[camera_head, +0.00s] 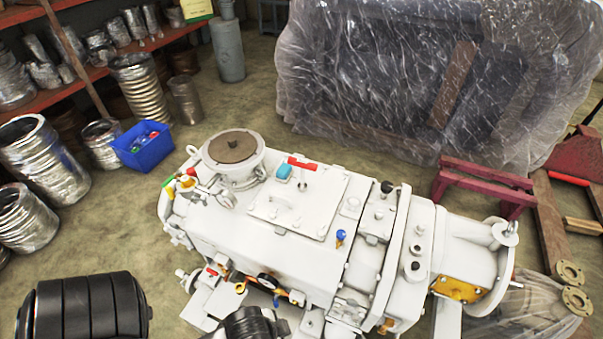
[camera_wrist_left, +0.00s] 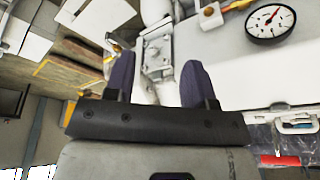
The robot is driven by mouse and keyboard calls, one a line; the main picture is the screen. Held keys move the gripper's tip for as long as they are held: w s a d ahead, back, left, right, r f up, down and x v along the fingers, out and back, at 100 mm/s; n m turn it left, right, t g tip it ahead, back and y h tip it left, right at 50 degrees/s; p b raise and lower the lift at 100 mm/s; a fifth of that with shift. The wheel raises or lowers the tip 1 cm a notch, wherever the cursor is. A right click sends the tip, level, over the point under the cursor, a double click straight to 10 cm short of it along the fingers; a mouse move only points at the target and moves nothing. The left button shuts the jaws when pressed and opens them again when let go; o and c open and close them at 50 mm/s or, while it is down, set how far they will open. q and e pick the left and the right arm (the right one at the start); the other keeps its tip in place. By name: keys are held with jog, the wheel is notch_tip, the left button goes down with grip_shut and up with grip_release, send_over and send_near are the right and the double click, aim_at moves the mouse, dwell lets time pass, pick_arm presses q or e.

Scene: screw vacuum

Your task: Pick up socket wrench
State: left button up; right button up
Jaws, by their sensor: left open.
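I cannot pick out a socket wrench for certain. A small red bar-shaped item (camera_head: 302,164) lies on top of the white screw vacuum pump (camera_head: 290,245), beside a small blue block (camera_head: 284,171); it is too small to tell whether it is the wrench. In the left wrist view my left gripper (camera_wrist_left: 158,80) is open, with two purple fingers apart and nothing clearly held between them. White machine fittings show behind the fingers. In the head view, black parts of my arm are at the bottom edge, and the fingertips are hidden. My right gripper is not in view.
A round gauge (camera_wrist_left: 270,20) is at the upper right of the left wrist view. A blue bin (camera_head: 144,148) with small items stands on the floor. Metal hoses (camera_head: 137,85) are at left, a plastic-wrapped block (camera_head: 400,80) behind, and a dark red stand (camera_head: 484,182) at right.

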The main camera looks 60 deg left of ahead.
pick_arm(q)
jog(key=shift+o, duration=0.7)
